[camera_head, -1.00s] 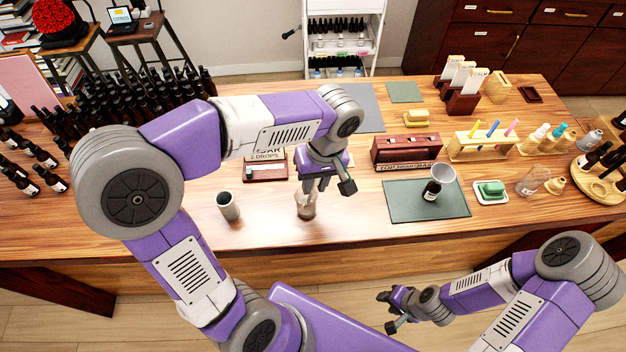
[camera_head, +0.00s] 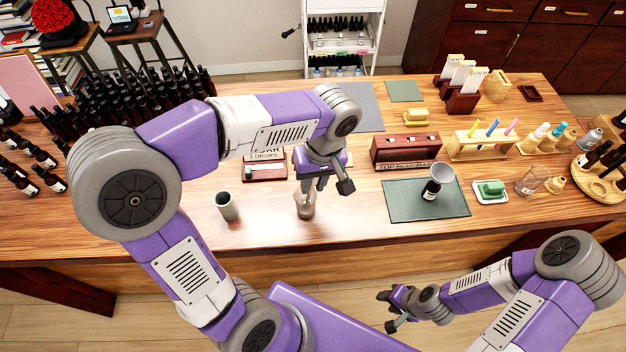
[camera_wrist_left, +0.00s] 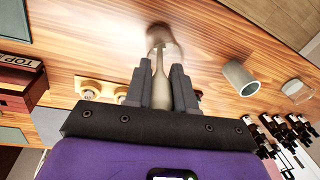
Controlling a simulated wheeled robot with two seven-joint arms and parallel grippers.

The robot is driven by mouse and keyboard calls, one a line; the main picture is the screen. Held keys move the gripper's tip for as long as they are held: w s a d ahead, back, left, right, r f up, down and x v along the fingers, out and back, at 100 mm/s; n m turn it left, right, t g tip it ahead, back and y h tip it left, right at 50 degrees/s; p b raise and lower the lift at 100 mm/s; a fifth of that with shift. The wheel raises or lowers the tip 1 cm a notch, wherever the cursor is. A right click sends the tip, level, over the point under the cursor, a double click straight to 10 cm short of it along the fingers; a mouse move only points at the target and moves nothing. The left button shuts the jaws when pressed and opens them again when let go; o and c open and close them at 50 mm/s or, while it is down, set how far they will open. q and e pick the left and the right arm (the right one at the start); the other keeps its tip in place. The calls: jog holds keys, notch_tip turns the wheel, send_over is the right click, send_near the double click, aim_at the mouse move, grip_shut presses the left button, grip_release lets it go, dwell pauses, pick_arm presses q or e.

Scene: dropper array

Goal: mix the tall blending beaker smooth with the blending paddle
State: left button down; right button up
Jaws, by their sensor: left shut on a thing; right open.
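The tall blending beaker (camera_head: 304,211) is a small clear vessel with brownish contents, standing near the table's front edge. It shows blurred at the top of the left wrist view (camera_wrist_left: 173,47). My left gripper (camera_head: 312,184) is above it, pointing down, shut on the pale blending paddle (camera_wrist_left: 160,90). The paddle's lower end reaches into the beaker; its tip is hard to make out. My right gripper (camera_head: 388,311) is open and empty, in front of the table and low, away from the beaker.
A grey-green cup (camera_head: 227,208) stands left of the beaker. A sign with a small tray (camera_head: 265,172) lies behind. To the right are a dark green mat (camera_head: 405,206) with a bottle and funnel, and a brown case (camera_head: 405,149). The wood between beaker and mat is clear.

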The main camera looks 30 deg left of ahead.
pick_arm(q)
jog(key=shift+s+a, duration=0.1)
jog(key=shift+s, duration=0.05)
jog(key=shift+r, duration=0.1)
jog(key=r+p, duration=0.2)
jog(key=r, duration=0.1)
jog(key=r+p, duration=0.3)
jog(key=d+r+p, duration=0.1)
jog(key=r+p, duration=0.1)
jog(key=shift+w+d+r+p, duration=0.1)
jog(key=shift+w+r+p, duration=0.25)
jog(key=shift+r+p, duration=0.05)
jog(key=shift+f, duration=0.1)
dwell(0.4)
notch_tip(320, 180, up, 4)
jog(key=p, duration=0.3)
